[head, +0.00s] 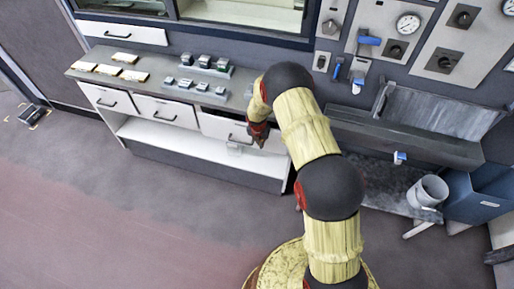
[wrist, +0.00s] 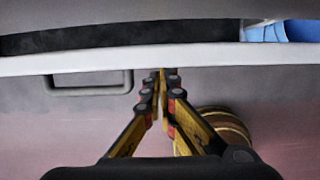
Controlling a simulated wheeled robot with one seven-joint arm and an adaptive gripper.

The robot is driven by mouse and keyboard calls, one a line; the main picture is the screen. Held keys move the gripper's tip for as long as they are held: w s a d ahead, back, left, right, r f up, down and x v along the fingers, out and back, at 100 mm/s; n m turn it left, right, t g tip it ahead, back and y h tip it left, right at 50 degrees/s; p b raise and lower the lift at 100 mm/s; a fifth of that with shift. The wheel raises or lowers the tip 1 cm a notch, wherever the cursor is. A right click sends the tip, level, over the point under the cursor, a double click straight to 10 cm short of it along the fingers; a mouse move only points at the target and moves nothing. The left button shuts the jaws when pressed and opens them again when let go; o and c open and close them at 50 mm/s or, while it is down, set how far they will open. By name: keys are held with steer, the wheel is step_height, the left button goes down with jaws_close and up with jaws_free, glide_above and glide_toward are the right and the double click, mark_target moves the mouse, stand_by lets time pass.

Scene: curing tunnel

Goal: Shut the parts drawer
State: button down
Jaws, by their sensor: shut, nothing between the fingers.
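The parts drawer appears to be the right one of the row under the bench, with a white front (head: 215,125) and a dark bar handle. In the wrist view its white top edge (wrist: 60,62) crosses the picture, with a dark gap behind it, so it stands partly open. Its handle (wrist: 90,88) is left of my fingers. My gripper (head: 259,141) is at the right part of the drawer front. In the wrist view my gripper (wrist: 164,73) is shut and empty, fingertips at the drawer's edge. I cannot tell whether they touch it.
Two other white drawers (head: 108,99) (head: 165,112) sit to the left and look shut. Small parts stand on the grey bench top (head: 150,84). A blue thing (wrist: 268,33) shows behind the drawer edge. A sink (head: 436,112) and bucket (head: 428,190) are right.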

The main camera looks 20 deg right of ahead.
steer(key=shift+w+d+p, duration=0.3)
steer(key=shift+w+d, duration=0.2)
steer(key=shift+w, duration=0.2)
steer(key=shift+w+d+p, duration=0.3)
steer(key=shift+w+d, duration=0.2)
steer(key=shift+w, duration=0.2)
